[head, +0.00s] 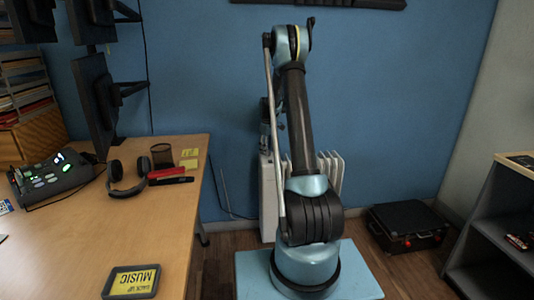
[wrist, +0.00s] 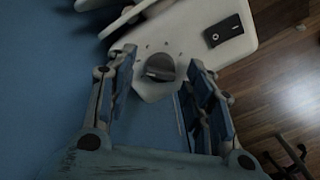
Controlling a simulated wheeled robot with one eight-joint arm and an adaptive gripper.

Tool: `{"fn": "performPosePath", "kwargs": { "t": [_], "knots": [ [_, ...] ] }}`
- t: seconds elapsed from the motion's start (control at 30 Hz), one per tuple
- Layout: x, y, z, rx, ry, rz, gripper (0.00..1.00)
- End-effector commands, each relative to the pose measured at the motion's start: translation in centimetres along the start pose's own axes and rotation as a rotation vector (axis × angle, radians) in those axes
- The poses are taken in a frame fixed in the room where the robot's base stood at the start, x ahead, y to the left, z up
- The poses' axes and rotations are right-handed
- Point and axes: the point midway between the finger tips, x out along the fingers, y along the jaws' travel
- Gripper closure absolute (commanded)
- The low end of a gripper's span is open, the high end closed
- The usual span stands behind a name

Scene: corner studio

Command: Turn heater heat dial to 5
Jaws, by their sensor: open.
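The white heater (head: 330,172) stands against the blue wall, mostly hidden behind my arm in the head view. In the wrist view, its white panel (wrist: 185,50) carries a dark grey round heat dial (wrist: 159,66) with small marks around it, too small to read. A black rocker switch (wrist: 223,30) is on the panel, right of the dial. My gripper (wrist: 160,90) is open, with one finger left and one right of the dial in the picture. I cannot tell whether either finger touches it.
A wooden desk (head: 150,225) on the left holds headphones (head: 127,178), a red stapler (head: 166,173) and a device with lit buttons (head: 50,178). A black case (head: 407,225) lies on the floor right of the heater. A dark shelf (head: 500,225) stands at the right.

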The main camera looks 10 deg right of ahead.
Motion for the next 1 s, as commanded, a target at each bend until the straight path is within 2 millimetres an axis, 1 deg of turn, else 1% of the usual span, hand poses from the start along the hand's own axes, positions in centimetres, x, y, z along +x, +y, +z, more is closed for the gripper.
{"fn": "performPosePath", "kwargs": {
  "t": [0.1,0.2,0.43,0.47,0.5,0.57,0.6,0.63,0.67,0.73,0.77,1.0],
  "knots": [
    [0.78,0.00,0.00,0.000,0.000,0.000,0.52],
    [1.08,-0.01,0.01,0.000,0.000,0.000,0.52],
    [1.12,-0.01,0.01,0.000,0.000,0.000,0.52],
    [1.12,-0.01,0.01,0.000,0.000,0.000,0.54],
    [1.11,-0.01,0.01,0.000,0.000,0.000,0.64],
    [1.10,-0.01,0.01,0.000,0.000,0.000,0.77],
    [1.10,-0.01,0.01,0.000,0.000,0.000,0.86],
    [1.10,-0.01,0.01,0.000,0.000,0.000,0.93],
    [1.10,-0.01,0.01,0.000,0.000,0.000,0.98],
    [1.10,0.00,0.01,0.000,0.000,0.000,0.98],
    [1.09,-0.38,-0.38,-0.002,0.000,0.000,0.98],
    [1.09,-0.10,-0.12,0.025,0.001,0.000,0.98]
  ]
}}
